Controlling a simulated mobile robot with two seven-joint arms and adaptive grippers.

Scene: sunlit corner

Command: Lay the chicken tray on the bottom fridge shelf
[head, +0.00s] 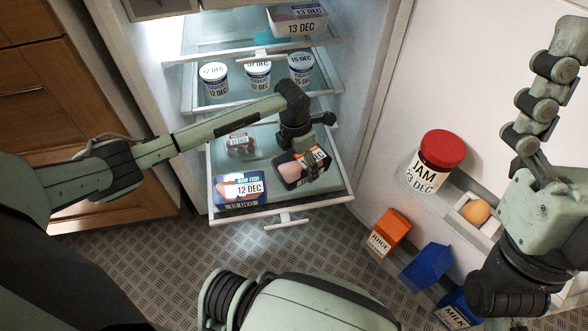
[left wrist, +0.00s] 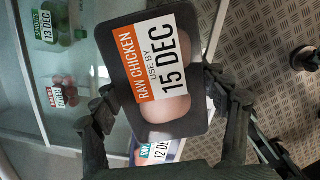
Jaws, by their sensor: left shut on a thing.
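The chicken tray (head: 290,174) is a black tray with pale pink meat and an orange and white label. In the left wrist view the tray (left wrist: 180,107) reads RAW CHICKEN, use by 15 DEC. My left gripper (head: 308,162) is shut on it; its fingers (left wrist: 168,112) show on either side of the tray. The tray is over the right part of the pulled-out bottom fridge shelf (head: 333,196). I cannot tell whether it touches the shelf. My right arm shows at the right, but I cannot make out its gripper.
A raw fish pack (head: 240,189) lies at the shelf's front left, and a pack of red round items (head: 240,146) behind it. A green pack (left wrist: 55,20) shows in the left wrist view. Yoghurt pots (head: 258,75) stand above. The door holds a jam jar (head: 436,163) and cartons (head: 390,232).

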